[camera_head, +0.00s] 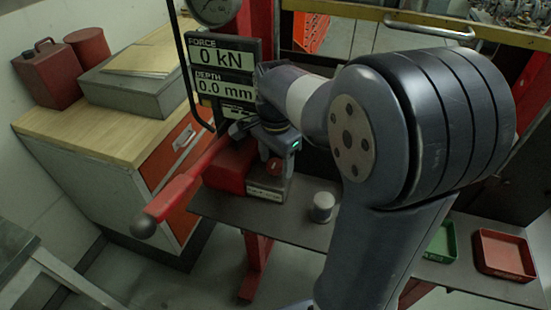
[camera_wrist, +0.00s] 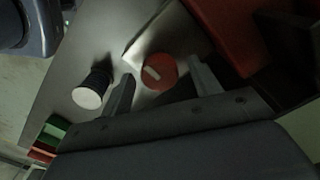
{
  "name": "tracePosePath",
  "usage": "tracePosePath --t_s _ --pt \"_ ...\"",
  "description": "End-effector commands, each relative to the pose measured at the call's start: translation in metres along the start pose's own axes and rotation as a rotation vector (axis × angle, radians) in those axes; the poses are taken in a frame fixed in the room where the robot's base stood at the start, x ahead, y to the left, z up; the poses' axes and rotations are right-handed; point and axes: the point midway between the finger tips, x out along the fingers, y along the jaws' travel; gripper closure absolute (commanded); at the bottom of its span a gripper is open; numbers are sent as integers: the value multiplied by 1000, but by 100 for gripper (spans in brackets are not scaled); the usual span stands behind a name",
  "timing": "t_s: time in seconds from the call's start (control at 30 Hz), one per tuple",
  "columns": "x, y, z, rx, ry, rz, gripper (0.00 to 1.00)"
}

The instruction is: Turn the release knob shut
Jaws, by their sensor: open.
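The release knob (camera_wrist: 158,72) is a round red disc with a pale bar across its face, tilted in the wrist view. It sits on the front of a pale metal block (camera_wrist: 163,40). The knob also shows in the head view (camera_head: 274,167), small and red below my wrist. My gripper (camera_wrist: 161,82) is open, with one finger to each side of the knob in the wrist view. Nothing is between the fingers except the view of the knob; I cannot tell the remaining depth or any contact. In the head view my arm hides the gripper's fingers.
A red lever (camera_head: 185,185) with a grey end slants out at left. A pale-topped cylinder (camera_head: 323,205) stands on the bench right of the block. Green (camera_head: 440,243) and red (camera_head: 504,254) trays lie farther right. Displays (camera_head: 221,57) read 0 kN and 0.0 mm.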

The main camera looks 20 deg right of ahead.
Motion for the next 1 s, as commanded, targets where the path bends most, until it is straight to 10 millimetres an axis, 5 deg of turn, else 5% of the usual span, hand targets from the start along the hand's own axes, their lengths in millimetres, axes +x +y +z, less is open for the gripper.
tracePosePath --t_s 0.27,0.7,1.0 --pt "-13 -1 0 0 1 -2 41" --pt "-94 0 0 0 1 -2 41" --pt "-108 0 0 0 0 0 41"
